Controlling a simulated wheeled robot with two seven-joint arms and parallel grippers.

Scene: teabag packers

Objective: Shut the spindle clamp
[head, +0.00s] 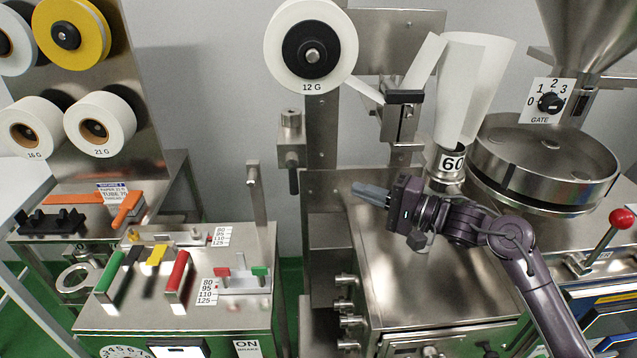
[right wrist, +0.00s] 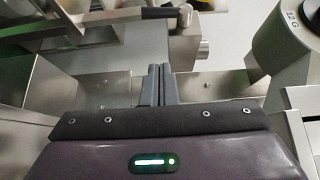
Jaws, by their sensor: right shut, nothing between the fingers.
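A white reel marked 12 G (head: 337,28) sits on the spindle, whose round metal end shows in its dark hub (head: 312,55). No part is labelled as the spindle clamp. A metal block with a dark hanging handle (head: 293,180) is below the reel, left of the upright; I cannot tell whether it is the clamp or its state. My right gripper (head: 357,189) is shut and empty above the steel cabinet, right of that handle and apart from it. In the right wrist view its fingers (right wrist: 160,72) are together, with the 12 G reel (right wrist: 292,25) at upper right. My left gripper is out of view.
A paper tube (head: 465,85) and forming collar marked 60 (head: 452,163) stand behind my right arm. A round steel hopper pan (head: 545,160) is at right. Spare reels (head: 100,118) and a bench with coloured levers (head: 180,275) are at left. A thin metal post (head: 256,195) stands between.

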